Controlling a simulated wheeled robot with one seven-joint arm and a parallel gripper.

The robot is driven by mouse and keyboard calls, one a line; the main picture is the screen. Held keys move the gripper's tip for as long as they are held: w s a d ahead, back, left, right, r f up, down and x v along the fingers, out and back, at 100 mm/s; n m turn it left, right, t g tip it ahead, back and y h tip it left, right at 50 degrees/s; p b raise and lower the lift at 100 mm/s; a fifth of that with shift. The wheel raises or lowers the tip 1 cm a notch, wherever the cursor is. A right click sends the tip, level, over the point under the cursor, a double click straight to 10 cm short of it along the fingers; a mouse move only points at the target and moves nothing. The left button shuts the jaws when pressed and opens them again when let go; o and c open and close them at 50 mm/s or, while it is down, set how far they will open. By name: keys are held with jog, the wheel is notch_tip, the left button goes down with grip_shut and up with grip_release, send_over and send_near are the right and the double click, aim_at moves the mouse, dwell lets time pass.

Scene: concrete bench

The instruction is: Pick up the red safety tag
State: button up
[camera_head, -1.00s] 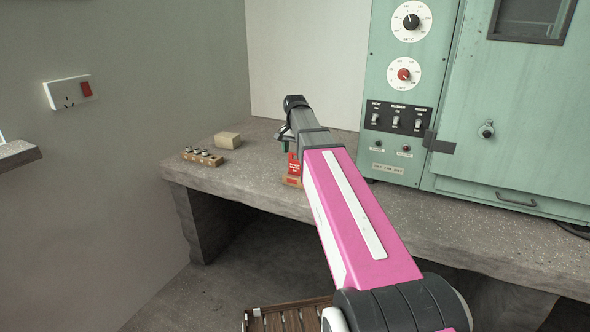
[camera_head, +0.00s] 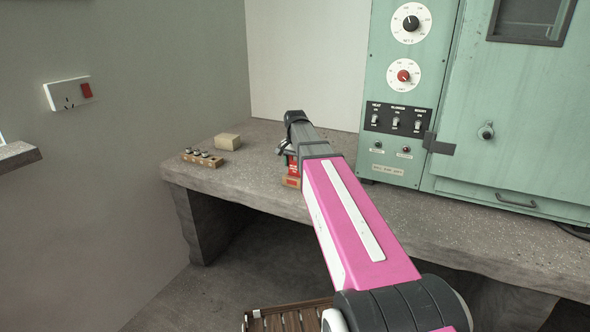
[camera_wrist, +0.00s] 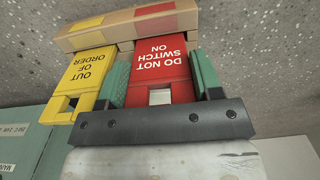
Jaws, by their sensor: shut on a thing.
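The red safety tag (camera_wrist: 161,71), lettered "DO NOT SWITCH ON", shows in the wrist view between the two green fingers of my gripper (camera_wrist: 160,80). The fingers are shut on its sides. Its far end is at a tan block-like holder (camera_wrist: 125,28) with yellow and red patches on it. I cannot tell whether the tag is still seated in it. My arm hides much of the gripper there.
A yellow "OUT OF ORDER" tag (camera_wrist: 85,76) stands close to the left finger. On the bench (camera_head: 240,180) are a wooden rack with several small pieces (camera_head: 202,158) and a tan block (camera_head: 227,141). A green oven cabinet (camera_head: 400,100) stands to the right.

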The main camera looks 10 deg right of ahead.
jog(key=shift+r, duration=0.1)
jog(key=shift+r, duration=0.5)
notch_tip(320, 180, up, 3)
jog(key=shift+r, duration=0.15)
jog(key=s+a+r, duration=0.6)
jog(key=s, duration=0.4)
jog(key=shift+r, duration=0.3)
jog(key=s+d+f+n, duration=0.1)
jog(key=d+f+n, duration=0.55)
jog(key=f, duration=0.25)
jog(key=w+a+r+m, duration=0.1)
jog(key=a+r+m, duration=0.5)
jog(key=r, duration=0.3)
jog(key=shift+a, duration=0.35)
jog(key=shift+w+m, duration=0.1)
jog(key=shift+m, duration=0.15)
